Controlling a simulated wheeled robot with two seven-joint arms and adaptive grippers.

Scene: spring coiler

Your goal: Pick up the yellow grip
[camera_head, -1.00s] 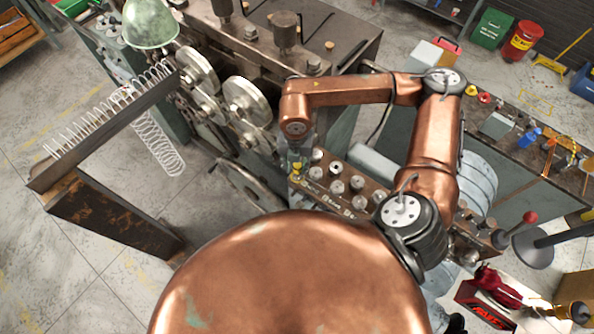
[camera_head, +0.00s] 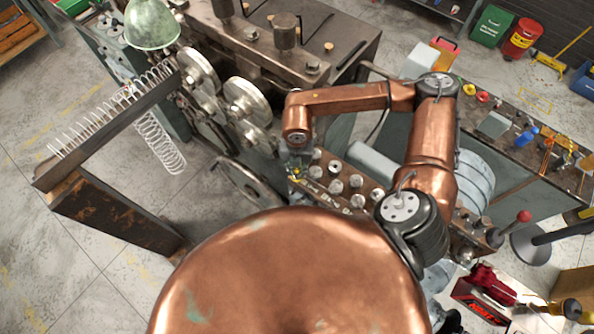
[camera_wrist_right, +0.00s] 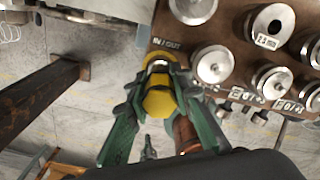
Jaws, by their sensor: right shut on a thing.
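The yellow grip (camera_wrist_right: 160,100) shows in the right wrist view between the green fingers of my right gripper (camera_wrist_right: 158,108). The fingers are shut on it from both sides. The grip sits at the lower left corner of the brown control panel (camera_wrist_right: 232,35), beside the "IN / OUT" label. In the head view my right gripper (camera_head: 296,160) is at the panel's left end, with a small yellow spot beside it; the grip is mostly hidden there. My left gripper is not in view.
Several round metal knobs (camera_wrist_right: 215,64) stand on the panel close to the right of my gripper. The spring coiler (camera_head: 235,90) with its rollers stands behind. A long rail with a wire spring (camera_head: 160,140) reaches left. Open floor lies left of the panel.

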